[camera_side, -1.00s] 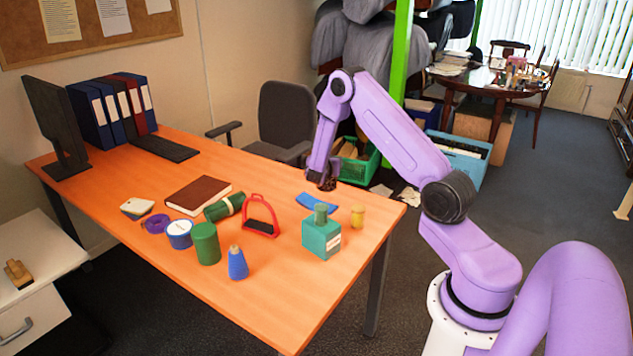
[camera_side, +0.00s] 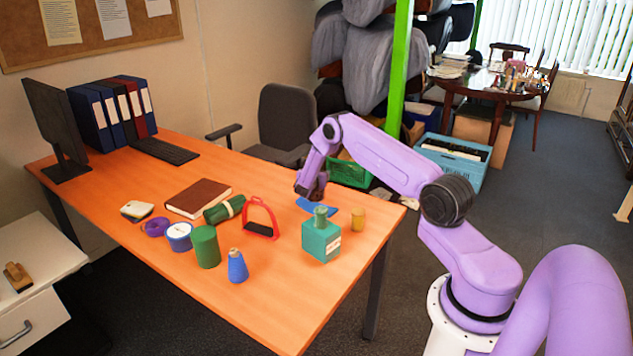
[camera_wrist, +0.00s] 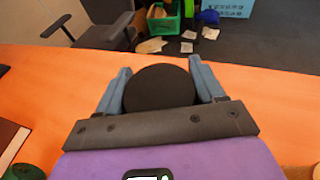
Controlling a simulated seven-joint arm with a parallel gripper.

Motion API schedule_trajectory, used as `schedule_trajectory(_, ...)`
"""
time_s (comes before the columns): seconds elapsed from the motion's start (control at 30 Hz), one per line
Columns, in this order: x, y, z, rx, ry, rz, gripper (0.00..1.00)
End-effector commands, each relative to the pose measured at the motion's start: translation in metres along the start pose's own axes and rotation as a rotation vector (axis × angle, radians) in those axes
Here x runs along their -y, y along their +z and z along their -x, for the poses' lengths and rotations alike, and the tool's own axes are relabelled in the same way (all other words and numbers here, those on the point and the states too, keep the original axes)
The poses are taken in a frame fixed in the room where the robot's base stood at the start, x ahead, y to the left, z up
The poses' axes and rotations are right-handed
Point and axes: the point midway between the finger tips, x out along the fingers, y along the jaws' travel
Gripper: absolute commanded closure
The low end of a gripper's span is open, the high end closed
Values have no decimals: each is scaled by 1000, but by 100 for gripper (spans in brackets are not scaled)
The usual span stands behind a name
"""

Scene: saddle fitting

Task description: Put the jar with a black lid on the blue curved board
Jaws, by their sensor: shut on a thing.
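The jar's round black lid (camera_wrist: 158,88) fills the space between the fingers of my gripper (camera_wrist: 160,75) in the wrist view, and the fingers are shut on the jar from both sides. The jar's body is hidden below the lid there. In the side view my gripper (camera_side: 311,194) is low over the desk, at the left end of the blue curved board (camera_side: 330,209). The jar is too small and too covered to make out there, so I cannot tell whether it touches the board. The board is partly hidden behind my gripper and a green-topped teal box.
A red stirrup (camera_side: 259,216) stands to the left. Several other items, including a green cylinder (camera_side: 205,247) and a brown book (camera_side: 198,197), lie farther left.

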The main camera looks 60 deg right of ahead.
Motion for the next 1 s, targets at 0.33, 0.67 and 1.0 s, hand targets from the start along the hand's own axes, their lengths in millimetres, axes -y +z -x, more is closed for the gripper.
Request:
schedule_trajectory(0.33, 0, -22, -6, 3, 0, -1, 84)
schedule_trajectory(0.67, 1, -26, -7, -2, 0, 1, 16)
schedule_trajectory(1.0, 1, -25, -7, -2, 0, 1, 6)
